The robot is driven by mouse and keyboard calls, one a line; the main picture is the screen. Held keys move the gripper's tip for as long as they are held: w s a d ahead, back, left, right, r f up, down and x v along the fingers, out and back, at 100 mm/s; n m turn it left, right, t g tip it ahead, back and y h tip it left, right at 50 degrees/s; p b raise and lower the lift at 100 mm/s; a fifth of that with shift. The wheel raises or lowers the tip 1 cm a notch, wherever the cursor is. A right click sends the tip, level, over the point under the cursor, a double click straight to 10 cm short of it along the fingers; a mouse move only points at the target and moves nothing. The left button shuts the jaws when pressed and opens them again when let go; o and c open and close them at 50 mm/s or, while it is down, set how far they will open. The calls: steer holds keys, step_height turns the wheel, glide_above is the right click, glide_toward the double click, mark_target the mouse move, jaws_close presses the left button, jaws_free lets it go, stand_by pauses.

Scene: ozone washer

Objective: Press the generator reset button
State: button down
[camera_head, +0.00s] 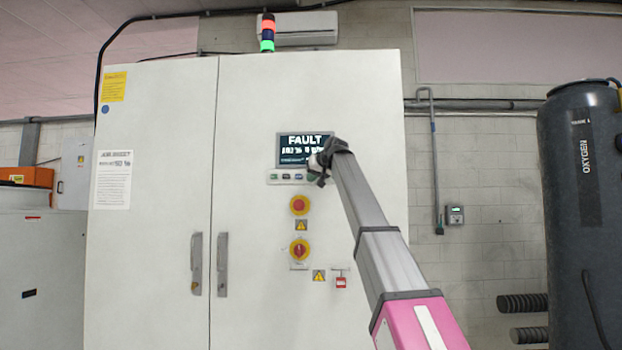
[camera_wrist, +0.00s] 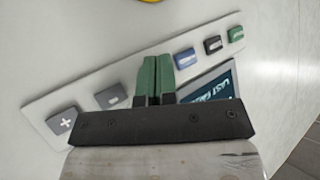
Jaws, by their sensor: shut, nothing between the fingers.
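The button strip (camera_head: 284,177) is below a screen (camera_head: 304,148) that reads FAULT on a tall white cabinet. In the wrist view, the strip (camera_wrist: 88,83) carries a grey plus button (camera_wrist: 62,122), another grey button (camera_wrist: 112,97), and blue (camera_wrist: 186,58), black (camera_wrist: 212,44) and green (camera_wrist: 236,33) buttons. Their small labels are too unclear to tell which is reset. My gripper (camera_wrist: 157,62), with green fingertips, is shut and empty. It overlaps the strip between the second grey and blue buttons and hides that spot. Contact cannot be told. In the head view my gripper (camera_head: 314,168) covers the strip's right end.
Two red-on-yellow knobs (camera_head: 299,205) (camera_head: 299,249) sit below the strip. Long door handles (camera_head: 222,265) stick out lower left. A red tag (camera_head: 341,282) hangs below. A dark oxygen tank (camera_head: 590,220) stands right. The signal tower (camera_head: 267,33) shows red and green.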

steer(key=shift+w, duration=0.4)
stand_by(0.3)
steer(key=shift+s, duration=0.85)
steer(key=s, duration=0.5)
steer(key=shift+a, duration=0.1)
stand_by(0.4)
stand_by(0.7)
